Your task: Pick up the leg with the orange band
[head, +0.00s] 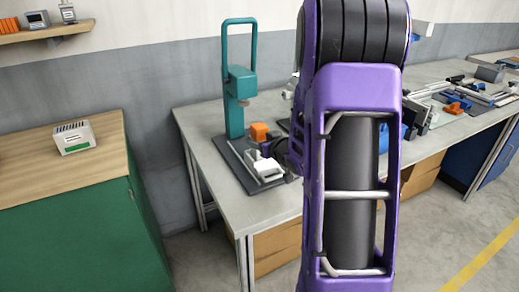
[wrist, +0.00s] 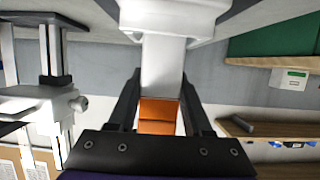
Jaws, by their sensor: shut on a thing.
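The leg with the orange band (wrist: 160,110) is white and lies between the jaws of my gripper (wrist: 160,85) in the wrist view. The band sits low between the fingers, near the palm. The leg's far end meets a wider white piece (wrist: 175,15); I cannot tell whether they are joined. In the head view my gripper (head: 280,153) is small and dark, partly hidden behind my arm, beside a white piece (head: 264,168) over the bench. The jaws are shut on the leg.
A teal press (head: 236,95) stands on a dark mat (head: 230,157) on the grey bench (head: 205,125), close to my gripper. A green cabinet (head: 70,240) stands left. Tools and parts crowd the bench at right.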

